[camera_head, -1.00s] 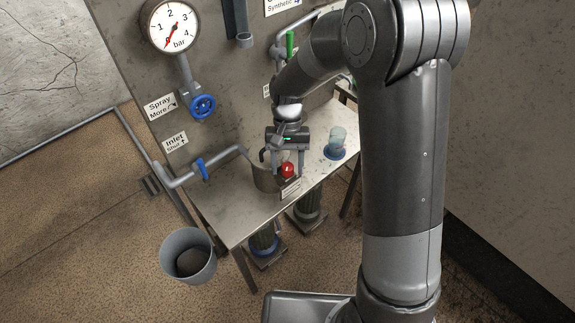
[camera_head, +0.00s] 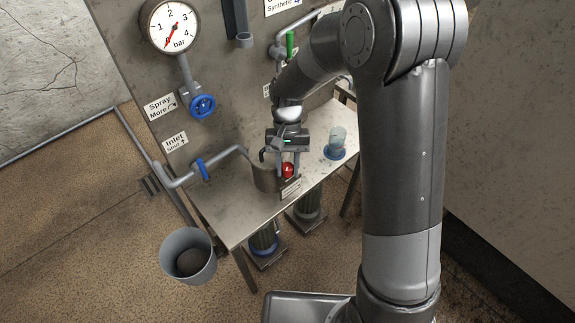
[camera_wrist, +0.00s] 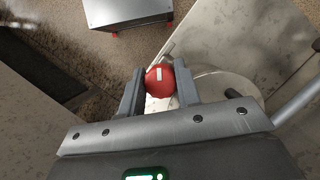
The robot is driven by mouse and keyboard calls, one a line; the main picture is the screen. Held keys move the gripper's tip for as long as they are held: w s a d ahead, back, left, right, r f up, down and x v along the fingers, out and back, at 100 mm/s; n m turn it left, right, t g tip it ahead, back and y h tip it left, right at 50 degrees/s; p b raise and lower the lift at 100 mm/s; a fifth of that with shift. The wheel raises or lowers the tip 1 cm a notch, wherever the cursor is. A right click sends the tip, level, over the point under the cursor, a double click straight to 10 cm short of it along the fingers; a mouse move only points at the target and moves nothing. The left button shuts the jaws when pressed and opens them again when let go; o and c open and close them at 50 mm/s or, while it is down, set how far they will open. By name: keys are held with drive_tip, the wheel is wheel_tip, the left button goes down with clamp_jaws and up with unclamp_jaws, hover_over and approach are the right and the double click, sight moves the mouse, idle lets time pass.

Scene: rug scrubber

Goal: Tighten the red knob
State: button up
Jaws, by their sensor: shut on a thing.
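The red knob (camera_head: 288,170) is on the front of a grey pot-like vessel (camera_head: 265,177) on the metal table. In the wrist view the red knob (camera_wrist: 160,80) has a short white mark on its round face and sits between my two fingers. My gripper (camera_head: 286,172) reaches down from above and is shut on the knob. In the wrist view my gripper (camera_wrist: 160,90) has a finger against each side of it. A small label plate (camera_head: 291,188) is below the knob; its text is too small to read.
A blue-based glass jar (camera_head: 336,144) stands to the right on the table (camera_head: 232,222). A pipe with a blue valve (camera_head: 202,169) runs in from the left. A pressure gauge (camera_head: 170,24) and blue handwheel (camera_head: 202,106) are on the panel. A bucket (camera_head: 188,256) stands on the floor.

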drive_tip(key=shift+n+h, duration=0.3)
drive_tip(key=shift+n, duration=0.4)
drive_tip(key=o, duration=1)
drive_tip(key=shift+c, duration=0.2)
drive_tip(key=d+v, duration=0.1)
drive_tip(key=v, duration=0.9)
drive_tip(key=shift+a+r, duration=0.4)
drive_tip(key=shift+a, duration=0.15)
